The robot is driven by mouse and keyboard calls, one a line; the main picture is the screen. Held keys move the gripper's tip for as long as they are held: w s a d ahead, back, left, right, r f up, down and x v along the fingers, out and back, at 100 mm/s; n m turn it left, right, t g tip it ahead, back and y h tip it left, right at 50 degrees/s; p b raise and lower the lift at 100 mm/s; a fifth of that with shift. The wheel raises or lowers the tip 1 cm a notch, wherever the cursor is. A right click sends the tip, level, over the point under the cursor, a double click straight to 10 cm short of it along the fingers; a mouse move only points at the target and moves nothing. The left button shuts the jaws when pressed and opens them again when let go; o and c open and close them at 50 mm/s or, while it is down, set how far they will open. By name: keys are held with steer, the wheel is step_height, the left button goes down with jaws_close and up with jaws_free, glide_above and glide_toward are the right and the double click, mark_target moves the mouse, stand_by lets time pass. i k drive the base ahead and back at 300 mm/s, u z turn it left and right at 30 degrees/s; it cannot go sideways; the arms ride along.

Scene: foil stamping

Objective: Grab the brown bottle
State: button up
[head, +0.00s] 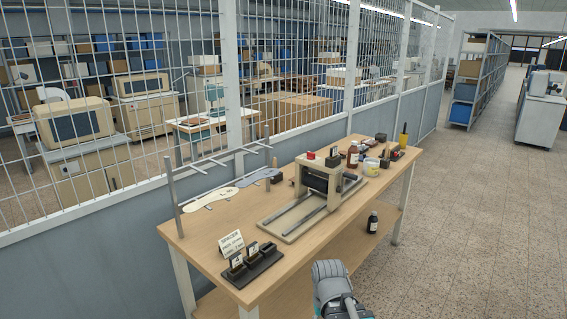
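A brown bottle (353,154) with a pale label stands upright on the wooden workbench (215,255), behind and to the right of the stamping press. A second, darker bottle (372,222) with a black cap and a pale label stands on the bench's lower shelf, below the right part of the top. A grey, rounded part of my arm shows at the bottom centre, in front of the bench and well apart from both bottles. My gripper's fingers do not show.
The press (323,180) with its rails fills the bench's middle. A white-lidded jar (371,167) and small dark items crowd near the brown bottle. A sign (231,244) and stamp holder (250,264) are at the near end. A mesh fence runs behind; floor (470,230) is clear to the right.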

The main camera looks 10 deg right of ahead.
mark_target(353, 151)
steer(key=z, duration=0.25)
steer(key=i, duration=1.25)
steer(key=z, duration=0.35)
steer(key=k, duration=0.45)
steer(key=z, duration=1.6)
